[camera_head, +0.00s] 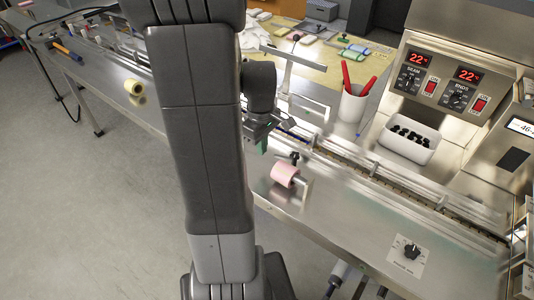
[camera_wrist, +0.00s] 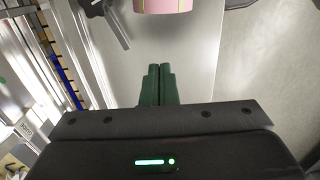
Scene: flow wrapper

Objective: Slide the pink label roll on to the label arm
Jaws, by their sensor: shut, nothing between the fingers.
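The pink label roll (camera_head: 284,175) is at the front of the steel machine bed, lying on its side. A short metal rod, seemingly the label arm (camera_head: 301,182), shows at its right end; the roll appears to be around it, but how far on I cannot tell. In the wrist view the roll (camera_wrist: 165,5) is cut off by the top edge, beyond the fingertips. My gripper (camera_wrist: 160,69) is shut and empty, its green fingers together and apart from the roll. In the head view my gripper (camera_head: 264,146) is mostly hidden by my arm, behind and left of the roll.
A black clamp knob (camera_head: 295,157) stands just behind the roll. A yellow roll (camera_head: 133,87) lies on the bed at the left.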

